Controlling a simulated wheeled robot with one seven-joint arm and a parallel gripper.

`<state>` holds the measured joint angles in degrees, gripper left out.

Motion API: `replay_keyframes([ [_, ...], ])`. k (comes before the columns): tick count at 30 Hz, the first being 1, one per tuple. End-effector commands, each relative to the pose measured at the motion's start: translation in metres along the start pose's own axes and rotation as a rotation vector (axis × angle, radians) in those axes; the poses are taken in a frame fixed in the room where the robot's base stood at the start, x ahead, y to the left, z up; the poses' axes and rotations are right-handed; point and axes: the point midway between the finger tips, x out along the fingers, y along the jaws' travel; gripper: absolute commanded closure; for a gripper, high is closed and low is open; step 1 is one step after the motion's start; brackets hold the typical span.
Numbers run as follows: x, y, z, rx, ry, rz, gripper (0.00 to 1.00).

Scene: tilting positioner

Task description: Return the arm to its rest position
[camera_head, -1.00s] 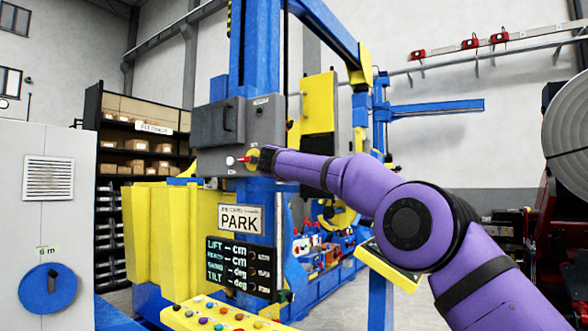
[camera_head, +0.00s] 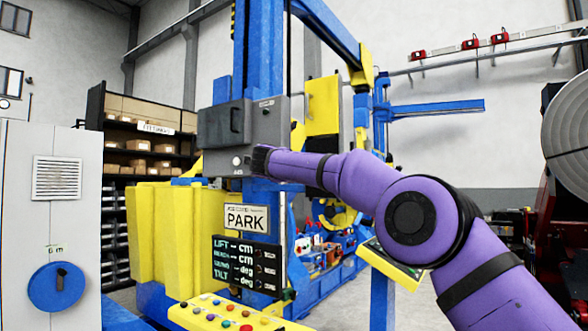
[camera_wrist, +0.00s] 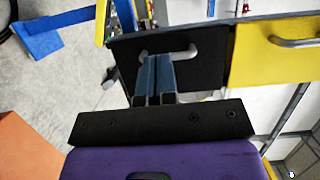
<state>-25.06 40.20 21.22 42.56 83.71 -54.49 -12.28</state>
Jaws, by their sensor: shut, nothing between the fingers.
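My purple arm reaches from the lower right to the left across the head view. My gripper (camera_head: 258,161) is at its end, in front of the lower right part of a grey control box (camera_head: 215,125) on a blue column. A white round button (camera_head: 236,161) shows just left of it. Whether the gripper touches the box cannot be told. In the wrist view, the two blue-grey fingers (camera_wrist: 155,80) lie together with nothing between them. Behind them is a dark panel with a metal handle (camera_wrist: 170,55).
Below the box are a PARK sign (camera_head: 246,217), a readout board (camera_head: 245,265) and a yellow button console (camera_head: 225,314). A yellow cover (camera_head: 185,225) stands left of the column. A grey cabinet (camera_head: 50,130) is at the left. A yellow panel (camera_wrist: 275,45) shows in the wrist view.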

Motion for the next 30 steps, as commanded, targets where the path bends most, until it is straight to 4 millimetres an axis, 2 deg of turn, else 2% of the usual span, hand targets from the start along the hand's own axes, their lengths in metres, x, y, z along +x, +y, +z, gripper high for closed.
replay_keyframes([
  [12, -0.041, -0.002, 0.051, 0.001, -0.002, -0.001, 1.0],
  [17, -0.048, -0.003, 0.059, 0.002, -0.002, -0.001, 1.0],
  [23, -0.05, -0.006, 0.059, -0.002, -0.004, -0.009, 1.0],
  [26, -0.053, -0.021, 0.053, -0.025, -0.026, -0.05, 1.0],
  [30, -0.064, -0.062, 0.036, -0.107, -0.098, -0.167, 1.0],
])
